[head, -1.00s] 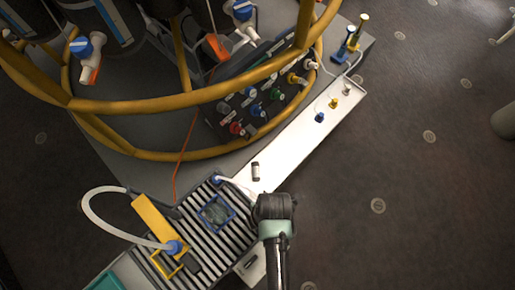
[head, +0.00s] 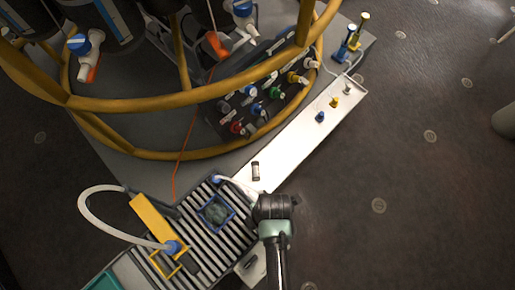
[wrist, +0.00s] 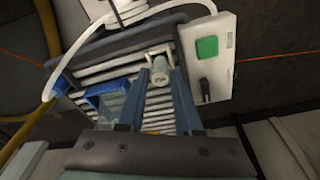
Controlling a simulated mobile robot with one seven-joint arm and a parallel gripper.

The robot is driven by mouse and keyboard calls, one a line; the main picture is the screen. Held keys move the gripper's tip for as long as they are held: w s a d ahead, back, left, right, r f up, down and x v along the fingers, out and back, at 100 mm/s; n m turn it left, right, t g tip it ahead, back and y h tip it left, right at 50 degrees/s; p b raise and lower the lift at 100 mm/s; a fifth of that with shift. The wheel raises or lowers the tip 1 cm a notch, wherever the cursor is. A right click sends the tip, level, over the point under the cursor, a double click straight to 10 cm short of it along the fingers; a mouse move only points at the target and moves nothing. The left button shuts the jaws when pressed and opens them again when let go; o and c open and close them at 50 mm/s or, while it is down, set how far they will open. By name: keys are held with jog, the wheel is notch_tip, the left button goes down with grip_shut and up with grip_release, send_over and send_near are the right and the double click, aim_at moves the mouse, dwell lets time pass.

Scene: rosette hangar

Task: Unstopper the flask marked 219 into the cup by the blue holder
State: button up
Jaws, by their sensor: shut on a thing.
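In the wrist view my gripper (wrist: 161,78) has its two blue fingers around a small pale flask-like piece (wrist: 160,76) with a dark mark on its end. The mark is too small to read, and I cannot tell flask from stopper there. The blue square holder (wrist: 92,100) is left of my fingers, over the slatted rack. It also shows in the head view (head: 203,226), with something grey and translucent, perhaps a cup, inside. My arm hides the fingertips in the head view.
A yellow square holder (head: 156,270) and a white hose (head: 82,207) are at lower left. A small dark-banded cylinder (head: 255,171) is on the white shelf (head: 290,147). A white box with a green button (wrist: 222,62) is right of my fingers. A yellow rail (head: 185,101) curves above.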

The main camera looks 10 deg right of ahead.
jog(key=shift+f, duration=0.45)
jog(key=shift+f, duration=0.2)
jog(key=o, duration=1.6)
jog(key=shift+c, duration=0.2)
jog(key=shift+r, duration=0.1)
jog(key=shift+r+p, duration=2.9)
jog(key=shift+p, duration=0.15)
